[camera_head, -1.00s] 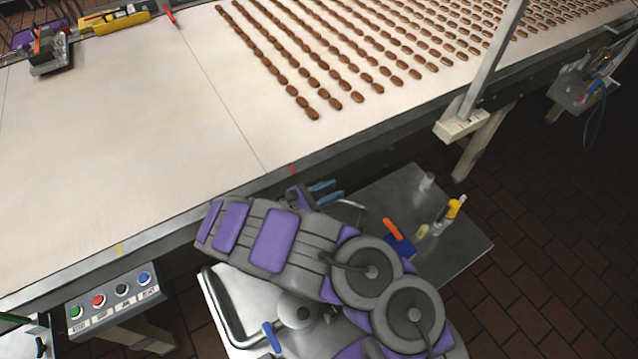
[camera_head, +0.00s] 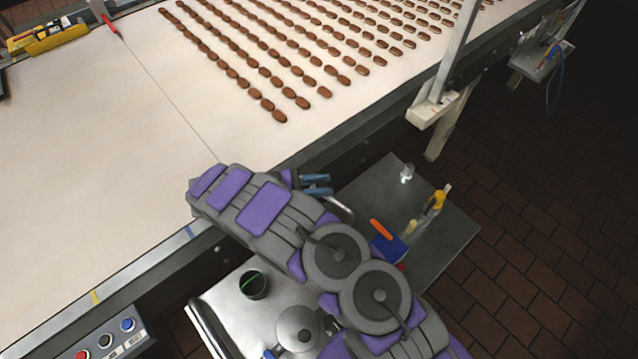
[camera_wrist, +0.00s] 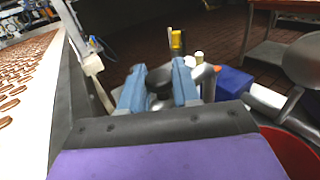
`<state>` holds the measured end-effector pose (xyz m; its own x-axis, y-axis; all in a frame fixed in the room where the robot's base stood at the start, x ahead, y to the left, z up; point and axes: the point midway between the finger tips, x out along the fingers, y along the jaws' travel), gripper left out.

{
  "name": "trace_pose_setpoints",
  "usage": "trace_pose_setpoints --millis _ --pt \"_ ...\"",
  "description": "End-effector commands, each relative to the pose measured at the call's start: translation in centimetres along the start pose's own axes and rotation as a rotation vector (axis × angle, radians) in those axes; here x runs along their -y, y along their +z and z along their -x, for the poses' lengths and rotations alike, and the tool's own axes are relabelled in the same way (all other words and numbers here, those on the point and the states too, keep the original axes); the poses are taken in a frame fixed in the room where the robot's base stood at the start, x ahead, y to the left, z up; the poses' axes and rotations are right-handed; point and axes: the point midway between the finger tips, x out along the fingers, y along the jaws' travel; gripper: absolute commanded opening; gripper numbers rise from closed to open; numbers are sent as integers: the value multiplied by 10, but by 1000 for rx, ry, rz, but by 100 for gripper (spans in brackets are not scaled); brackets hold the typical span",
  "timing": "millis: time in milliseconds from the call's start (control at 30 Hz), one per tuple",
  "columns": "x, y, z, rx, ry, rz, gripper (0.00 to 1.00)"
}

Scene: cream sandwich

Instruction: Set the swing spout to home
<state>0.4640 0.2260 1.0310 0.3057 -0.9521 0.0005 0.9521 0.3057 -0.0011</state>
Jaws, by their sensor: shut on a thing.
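My gripper (camera_head: 316,185) reaches out past the conveyor's near edge, with its blue fingers pointing right. In the wrist view, its two blue fingers (camera_wrist: 157,88) close around a dark round knob (camera_wrist: 160,82), which looks like part of the swing spout. A curved metal tube, apparently the swing spout (camera_head: 341,208), shows just beside the fingers in the head view; my arm hides the rest of it. The steel machine top (camera_head: 232,318) lies below my arm, with a dark round opening or cup (camera_head: 253,285) and a round metal lid (camera_head: 300,327).
The conveyor (camera_head: 110,180) carries rows of brown pieces (camera_head: 270,105) at the back. A steel side table (camera_head: 445,250) holds a blue box (camera_head: 388,247), an orange-handled tool (camera_head: 382,229) and a yellow-topped item (camera_head: 437,202). A post (camera_head: 455,60) stands at the conveyor edge. A button box (camera_head: 110,340) is lower left.

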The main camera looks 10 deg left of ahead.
Motion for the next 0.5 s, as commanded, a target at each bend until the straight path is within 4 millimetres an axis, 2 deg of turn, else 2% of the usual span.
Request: trace_pose_setpoints --millis 500 --pt "-1 -1 -3 -2 -84 2 0"
